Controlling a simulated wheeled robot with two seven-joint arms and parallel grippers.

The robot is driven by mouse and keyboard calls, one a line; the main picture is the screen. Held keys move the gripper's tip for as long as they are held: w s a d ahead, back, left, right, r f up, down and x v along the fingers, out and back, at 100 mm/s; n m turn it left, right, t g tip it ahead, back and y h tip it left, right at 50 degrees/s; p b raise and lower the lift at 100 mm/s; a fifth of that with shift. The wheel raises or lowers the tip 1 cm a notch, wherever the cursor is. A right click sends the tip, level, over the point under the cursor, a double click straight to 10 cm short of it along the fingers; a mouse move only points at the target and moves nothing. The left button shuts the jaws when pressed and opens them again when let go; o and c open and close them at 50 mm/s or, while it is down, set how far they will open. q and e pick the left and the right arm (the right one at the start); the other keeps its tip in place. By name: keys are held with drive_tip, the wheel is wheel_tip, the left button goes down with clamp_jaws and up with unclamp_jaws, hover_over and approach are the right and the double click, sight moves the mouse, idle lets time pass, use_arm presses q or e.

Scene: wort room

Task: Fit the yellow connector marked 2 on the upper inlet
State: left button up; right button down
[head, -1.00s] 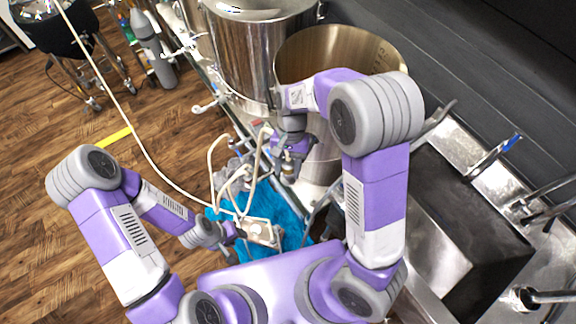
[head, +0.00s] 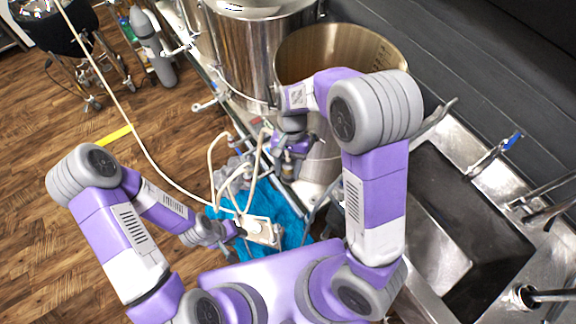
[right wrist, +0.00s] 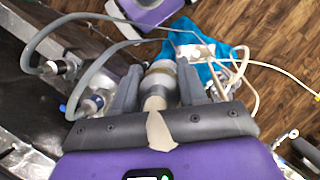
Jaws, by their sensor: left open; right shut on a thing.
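My right gripper (right wrist: 158,88) is shut on a pale, hose-end connector (right wrist: 159,76), whose round grey-and-cream body sits between the fingers. A cream piece of hose (right wrist: 158,128) runs back from it over the palm. I cannot read a number or make out yellow on it. In the head view my right gripper (head: 290,166) is beside the tall steel pot, and its fingertips are hard to make out. My left gripper (head: 238,230) is open, at the end of a pale box (head: 262,231) on a blue cloth. I cannot identify the upper inlet.
The blue cloth (head: 292,222) lies under the box and cream hoses (head: 216,160). An open steel pot (head: 335,55) stands behind my right gripper. A sink (head: 465,220) is at the right. Two grey hoses with metal fittings (right wrist: 92,104) lie left of my right gripper.

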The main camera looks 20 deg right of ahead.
drive_tip(key=shift+f+b, duration=0.55)
drive_tip(key=shift+f, duration=0.3)
drive_tip(key=c, duration=0.5)
unclamp_jaws()
drive_tip(key=v, duration=0.7)
drive_tip(key=shift+r+p, duration=0.2)
drive_tip(key=shift+p, duration=0.15)
